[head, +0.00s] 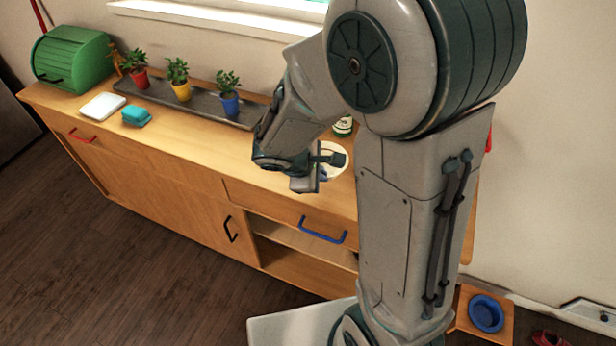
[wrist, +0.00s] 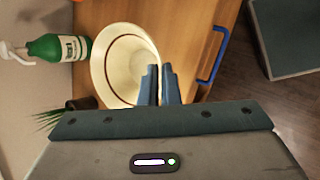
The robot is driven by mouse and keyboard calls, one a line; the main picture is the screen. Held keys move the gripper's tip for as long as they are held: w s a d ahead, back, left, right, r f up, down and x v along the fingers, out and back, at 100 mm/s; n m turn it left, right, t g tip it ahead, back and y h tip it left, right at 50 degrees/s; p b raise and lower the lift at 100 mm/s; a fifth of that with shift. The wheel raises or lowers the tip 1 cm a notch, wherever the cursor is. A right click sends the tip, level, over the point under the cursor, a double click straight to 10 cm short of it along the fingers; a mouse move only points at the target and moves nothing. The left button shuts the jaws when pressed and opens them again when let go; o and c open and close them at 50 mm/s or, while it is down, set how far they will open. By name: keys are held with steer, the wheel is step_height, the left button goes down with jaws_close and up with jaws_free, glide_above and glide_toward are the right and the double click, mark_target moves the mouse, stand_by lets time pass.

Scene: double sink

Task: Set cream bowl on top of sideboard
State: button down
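The cream bowl (wrist: 112,55) has a brown ring inside its rim and fills the upper middle of the wrist view. In the head view it shows as a pale shape (head: 338,150), partly hidden behind my gripper and arm. It is over the right part of the wooden sideboard's top (head: 190,135); I cannot tell whether its base touches. My gripper (wrist: 161,85) has its two fingers close together at the bowl's rim, with the rim edge between them. It appears shut on the rim. My gripper also shows in the head view (head: 318,170).
A green bottle with a white pump (wrist: 58,47) stands beside the bowl. A dark tray (head: 190,104) with several potted plants lies along the back. A teal sponge (head: 136,116), a white item (head: 102,106) and a green bread box (head: 70,58) are at the left. A blue bowl (head: 486,312) is low at the right.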

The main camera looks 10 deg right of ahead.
steer(key=w+f, duration=0.1)
steer(key=w+a, duration=0.1)
steer(key=w+f, duration=0.1)
steer(key=w, duration=0.1)
steer(key=shift+w+a+f+p, duration=0.1)
steer(key=shift+a+f+p, duration=0.2)
steer(key=shift+a, duration=0.05)
steer(key=shift+f, duration=2.05)
steer(key=shift+f, duration=0.1)
steer(key=c, duration=1.6)
jaws_free()
steer(key=shift+c, duration=0.2)
